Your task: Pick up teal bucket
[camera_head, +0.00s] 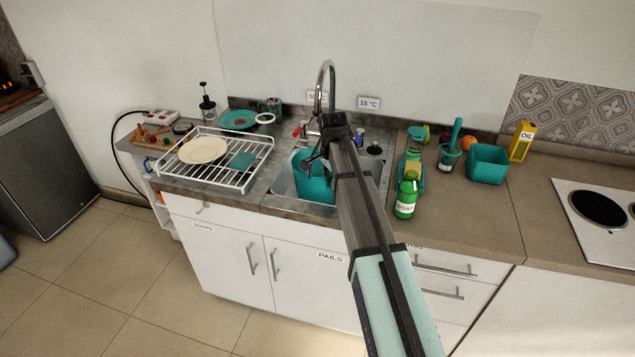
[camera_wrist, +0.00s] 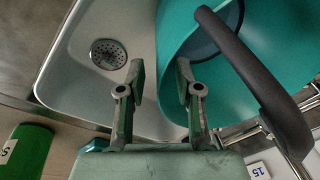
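The teal bucket (camera_head: 316,184) stands in the sink, partly hidden by my arm in the head view. In the head view my gripper (camera_head: 316,157) is at the bucket, small and partly hidden.
The sink (camera_head: 283,186) has a tall faucet (camera_head: 325,85) behind the bucket. A green soap bottle (camera_head: 406,196) stands right of the sink, with a teal square container (camera_head: 487,165) farther right. A white dish rack (camera_head: 245,173) with a plate stands left.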

